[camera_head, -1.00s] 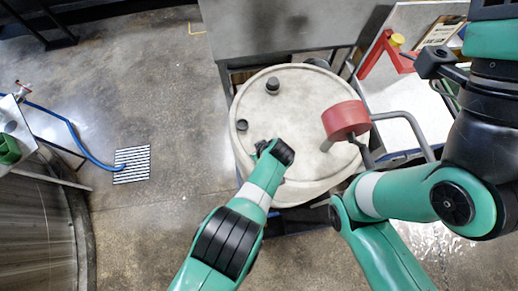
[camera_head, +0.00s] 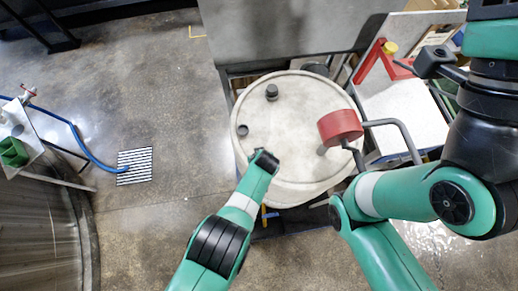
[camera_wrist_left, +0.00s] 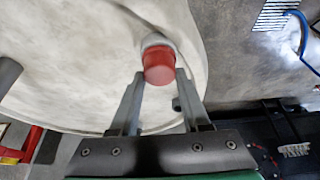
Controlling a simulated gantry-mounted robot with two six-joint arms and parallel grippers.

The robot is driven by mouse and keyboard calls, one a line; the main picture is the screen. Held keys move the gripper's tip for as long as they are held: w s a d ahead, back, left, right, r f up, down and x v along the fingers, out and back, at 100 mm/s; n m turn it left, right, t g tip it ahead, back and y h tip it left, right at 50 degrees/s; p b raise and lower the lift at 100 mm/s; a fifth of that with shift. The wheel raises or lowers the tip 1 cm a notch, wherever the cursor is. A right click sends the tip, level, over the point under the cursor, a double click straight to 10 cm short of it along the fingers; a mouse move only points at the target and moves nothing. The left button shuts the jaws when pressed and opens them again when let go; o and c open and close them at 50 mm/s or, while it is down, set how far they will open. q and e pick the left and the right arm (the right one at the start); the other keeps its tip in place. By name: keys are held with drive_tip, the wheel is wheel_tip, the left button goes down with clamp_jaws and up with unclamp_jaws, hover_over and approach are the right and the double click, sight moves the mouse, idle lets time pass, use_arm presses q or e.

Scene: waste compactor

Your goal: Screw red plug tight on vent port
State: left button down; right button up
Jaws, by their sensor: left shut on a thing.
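A red plug (camera_wrist_left: 159,66) sits between the two fingers of my left gripper (camera_wrist_left: 158,88), which is shut on it. A pale grey collar (camera_wrist_left: 155,40) shows right behind the plug in the left wrist view; I cannot tell how far the plug is seated on it. In the head view my left gripper (camera_head: 264,160) is over the near left edge of a white round drum (camera_head: 300,95), and it hides the plug there. My right gripper is out of view.
A black cap (camera_head: 272,92) and a dark round fitting (camera_head: 242,130) stand on the drum top. A red cylinder (camera_head: 340,127) on a dark bent rod hangs over its right side. A red bracket (camera_head: 378,58) is at the back right.

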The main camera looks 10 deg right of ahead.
use_arm(q)
drive_tip(key=shift+a+m, duration=0.1)
drive_tip(key=shift+m, duration=0.3)
drive_tip(key=shift+m+h+p, duration=0.5)
drive_tip(key=shift+m+p, duration=0.15)
drive_tip(key=shift+m, duration=0.25)
drive_tip(key=shift+m+g+h, duration=0.3)
drive_tip(key=shift+m+h, duration=0.2)
drive_tip(key=shift+m, duration=0.7)
drive_tip(key=shift+f+m, duration=0.1)
drive_tip(key=shift+m, duration=0.5)
